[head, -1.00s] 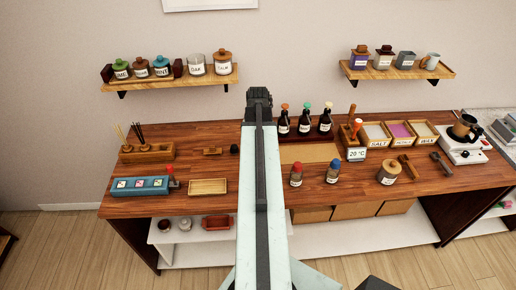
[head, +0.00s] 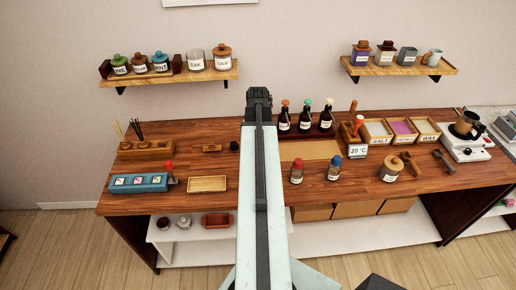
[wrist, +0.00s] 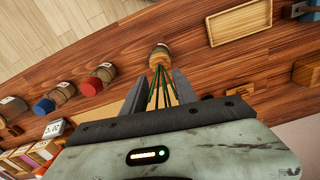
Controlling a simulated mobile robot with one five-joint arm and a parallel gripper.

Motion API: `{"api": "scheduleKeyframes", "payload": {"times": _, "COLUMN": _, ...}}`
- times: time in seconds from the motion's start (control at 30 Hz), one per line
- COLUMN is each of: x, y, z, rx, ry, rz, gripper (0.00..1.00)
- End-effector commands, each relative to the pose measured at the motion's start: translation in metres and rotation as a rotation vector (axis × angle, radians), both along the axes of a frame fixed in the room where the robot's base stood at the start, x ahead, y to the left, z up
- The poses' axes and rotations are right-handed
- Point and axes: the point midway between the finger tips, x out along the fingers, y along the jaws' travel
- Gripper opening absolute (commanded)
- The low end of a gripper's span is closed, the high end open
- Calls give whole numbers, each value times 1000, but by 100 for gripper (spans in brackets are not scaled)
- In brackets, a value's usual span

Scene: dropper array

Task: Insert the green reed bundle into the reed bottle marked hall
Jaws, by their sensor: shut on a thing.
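In the wrist view my gripper (wrist: 160,84) is shut on the green reed bundle (wrist: 163,90), thin dark green sticks fanned between the two grey fingers. The reeds run away from the fingers and narrow towards a small round bottle (wrist: 159,52) with a pale label on the worktop. Their far ends meet the bottle's near end in the picture; I cannot tell whether they are inside it or only in line with it. The label is too small to read. In the head view my arm hides the reeds, this bottle and my fingers.
A shallow wooden tray (wrist: 240,20) lies right of the bottle in the wrist view. Red-capped (head: 297,173) and blue-capped (head: 334,169) jars stand right of my arm. Wooden holders with reeds (head: 146,148) stand at the left. Dark dropper bottles (head: 305,118) stand behind.

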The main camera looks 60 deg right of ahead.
Motion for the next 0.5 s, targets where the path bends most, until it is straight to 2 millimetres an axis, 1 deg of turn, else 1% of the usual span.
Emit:
{"api": "scheduleKeyframes", "payload": {"times": 0.07, "x": 0, "y": 0, "z": -3, "rx": 0, "ry": 0, "rz": 0, "gripper": 0}}
{"api": "scheduleKeyframes", "payload": {"times": 0.23, "x": 0, "y": 0, "z": -2, "rx": 0, "ry": 0, "rz": 0, "gripper": 0}}
{"api": "scheduleKeyframes", "payload": {"times": 0.27, "x": 0, "y": 0, "z": -2, "rx": 0, "ry": 0, "rz": 0, "gripper": 43}}
{"api": "scheduleKeyframes", "payload": {"times": 0.3, "x": 0, "y": 0, "z": -2, "rx": 0, "ry": 0, "rz": 0, "gripper": 54}}
{"api": "scheduleKeyframes", "payload": {"times": 0.33, "x": 0, "y": 0, "z": -2, "rx": 0, "ry": 0, "rz": 0, "gripper": 60}}
{"api": "scheduleKeyframes", "payload": {"times": 0.5, "x": -1, "y": 0, "z": -2, "rx": 0, "ry": 0, "rz": -1, "gripper": 60}}
